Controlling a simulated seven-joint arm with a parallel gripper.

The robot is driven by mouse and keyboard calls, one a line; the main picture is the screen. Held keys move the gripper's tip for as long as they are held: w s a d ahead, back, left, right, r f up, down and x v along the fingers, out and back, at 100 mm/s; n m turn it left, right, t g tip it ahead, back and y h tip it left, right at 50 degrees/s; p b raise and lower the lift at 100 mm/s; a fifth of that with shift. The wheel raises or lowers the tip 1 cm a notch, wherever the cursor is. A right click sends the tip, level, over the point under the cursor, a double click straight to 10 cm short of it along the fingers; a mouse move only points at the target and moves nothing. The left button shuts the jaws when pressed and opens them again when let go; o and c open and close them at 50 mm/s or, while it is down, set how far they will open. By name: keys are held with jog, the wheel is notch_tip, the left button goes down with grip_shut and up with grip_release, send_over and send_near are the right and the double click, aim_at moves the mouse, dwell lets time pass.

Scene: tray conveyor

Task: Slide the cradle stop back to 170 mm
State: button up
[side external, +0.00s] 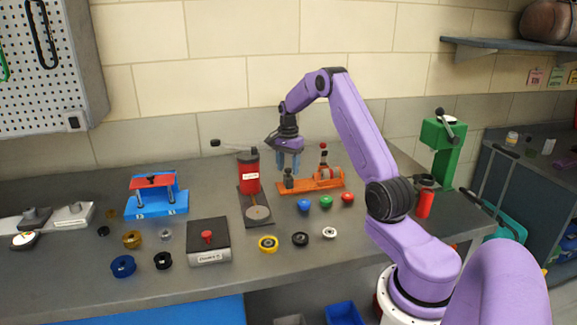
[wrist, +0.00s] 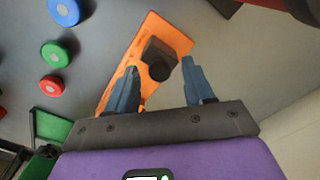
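The orange cradle (side external: 312,184) lies on the bench behind the coloured round pieces; it also shows in the wrist view (wrist: 178,40). A small dark block with a round black knob, seemingly the cradle stop (side external: 289,182), stands at the cradle's left end. In the wrist view the stop (wrist: 159,58) shows ahead of the gap between my fingers. My gripper (side external: 288,168) points down over that end, its two blue fingers apart (wrist: 160,72). I see no finger touching the stop. Any scale marks on the cradle are too small to read.
A red-knobbed fixture (side external: 323,160) stands on the cradle's right part. A red cylinder press (side external: 249,172) with a long lever is close on the left. Blue (side external: 304,205), green (side external: 326,202) and red (side external: 347,198) pieces lie in front. A green press (side external: 438,150) stands at right.

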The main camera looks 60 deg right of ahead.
aim_at(288, 169)
jog(key=shift+r, duration=0.1)
notch_tip(288, 169, up, 17)
jog(key=shift+r, duration=0.15)
dwell(0.4)
dwell(0.4)
jog(key=a+n, duration=1)
jog(key=a, duration=1.3)
jog(key=s+a+n, duration=0.5)
jog(key=s+a, duration=0.1)
jog(key=a, duration=0.3)
jog(key=s+a+f+n, duration=0.2)
jog(key=s+a+n, duration=0.2)
jog(key=s, duration=0.3)
jog(key=s+a+f+n, duration=0.2)
jog(key=s+a+n, duration=0.25)
jog(key=s, duration=0.25)
jog(key=s+f+n, duration=0.2)
jog(key=s+n, duration=0.1)
jog(key=s, duration=0.3)
jog(key=s+d+f+n, duration=0.1)
jog(key=s+f+n, duration=0.1)
jog(key=s+n, duration=0.2)
jog(key=s, duration=0.3)
